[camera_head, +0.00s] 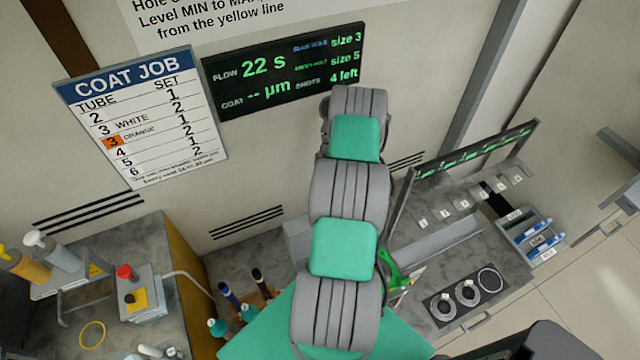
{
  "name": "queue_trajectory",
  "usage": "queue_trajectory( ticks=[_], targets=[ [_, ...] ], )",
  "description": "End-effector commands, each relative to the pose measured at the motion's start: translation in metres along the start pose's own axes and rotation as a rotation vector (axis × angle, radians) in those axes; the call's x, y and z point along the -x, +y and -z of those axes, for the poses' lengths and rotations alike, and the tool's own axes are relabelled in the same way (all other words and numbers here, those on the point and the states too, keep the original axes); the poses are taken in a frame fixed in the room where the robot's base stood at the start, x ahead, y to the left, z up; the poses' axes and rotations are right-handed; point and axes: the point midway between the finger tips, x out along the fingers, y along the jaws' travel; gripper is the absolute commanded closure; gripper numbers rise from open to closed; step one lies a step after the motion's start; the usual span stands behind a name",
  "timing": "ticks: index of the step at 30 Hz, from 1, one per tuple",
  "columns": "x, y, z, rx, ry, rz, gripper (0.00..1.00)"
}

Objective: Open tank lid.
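The tank and its lid cannot be made out for certain. A pale grey box (298,243) shows only in part behind my arm, and I cannot tell whether it belongs to the tank. My grey and green arm rises through the middle of the view and hides much of the counter behind it. My gripper is not visible, so its state and its distance from any lid cannot be seen.
At left, a counter holds a red-button box (136,298), a yellow ring (92,334) and bottles (52,250). Markers (229,293) stand beside my arm.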

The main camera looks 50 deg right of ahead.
Motion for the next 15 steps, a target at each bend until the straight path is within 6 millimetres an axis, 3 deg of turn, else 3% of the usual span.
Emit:
queue_trajectory(
  ticks=[14, 15],
  targets=[
    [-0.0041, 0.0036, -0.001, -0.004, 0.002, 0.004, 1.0],
    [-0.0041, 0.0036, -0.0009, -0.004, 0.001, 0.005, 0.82]
  ],
)
